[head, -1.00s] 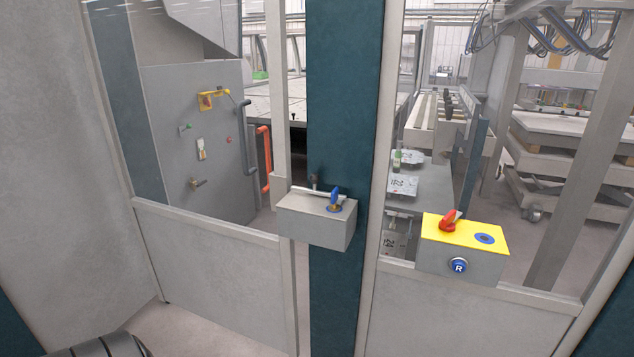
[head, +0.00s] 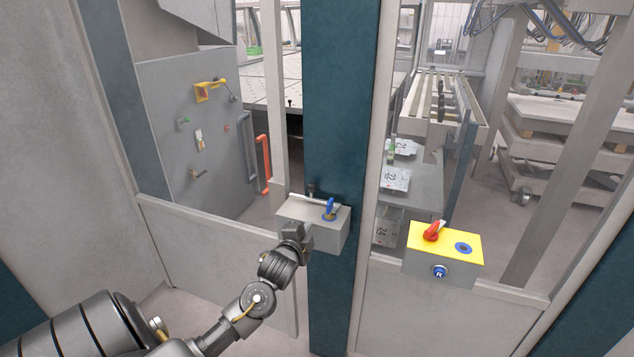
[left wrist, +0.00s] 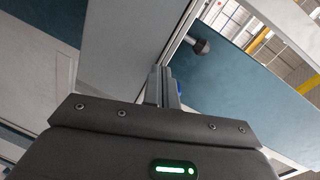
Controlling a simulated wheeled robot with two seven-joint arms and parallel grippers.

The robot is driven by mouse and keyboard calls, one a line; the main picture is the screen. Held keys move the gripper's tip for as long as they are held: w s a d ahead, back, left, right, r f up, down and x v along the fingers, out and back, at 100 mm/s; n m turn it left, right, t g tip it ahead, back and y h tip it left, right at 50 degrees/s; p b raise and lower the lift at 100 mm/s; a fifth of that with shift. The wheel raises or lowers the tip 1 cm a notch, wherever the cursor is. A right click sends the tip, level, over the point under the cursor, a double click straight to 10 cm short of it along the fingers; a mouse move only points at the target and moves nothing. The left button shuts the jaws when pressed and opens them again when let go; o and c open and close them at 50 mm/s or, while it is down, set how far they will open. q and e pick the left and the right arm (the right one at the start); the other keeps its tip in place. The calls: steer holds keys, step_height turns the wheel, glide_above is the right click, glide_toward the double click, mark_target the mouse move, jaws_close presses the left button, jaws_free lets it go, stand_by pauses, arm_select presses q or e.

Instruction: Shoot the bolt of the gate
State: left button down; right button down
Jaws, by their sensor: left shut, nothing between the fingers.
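The gate (head: 215,240), a clear pane over a grey lower panel in a light frame, meets the teal post (head: 338,100). A grey box (head: 328,238) is at this joint, with a blue key-like handle (head: 330,208) on top. A light bar (head: 312,199) lies along the box's back edge, with a small dark knob (head: 311,188) by it. The knob also shows in the left wrist view (left wrist: 201,46), beyond the fingers. My left gripper (head: 302,232) is shut and empty at the box's front left; I cannot tell whether it touches. My right gripper is out of view.
A yellow-topped box (head: 445,252) with a red switch (head: 434,231) and blue button stands on the fence to the right. The space before the right fence panel is clear.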

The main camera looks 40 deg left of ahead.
arm_select(q)
step_height(320, 180, up, 6)
steer(key=t, duration=0.1)
steer(key=shift+a+r+m+y, duration=0.25)
steer(key=shift+a+m+y, duration=0.1)
steer(key=shift+m+y, duration=0.05)
steer(key=shift+w, duration=0.15)
steer(key=p+x, duration=0.4)
steer(key=x, duration=0.5)
steer(key=shift+w+a, duration=0.15)
steer(key=shift+w, duration=0.35)
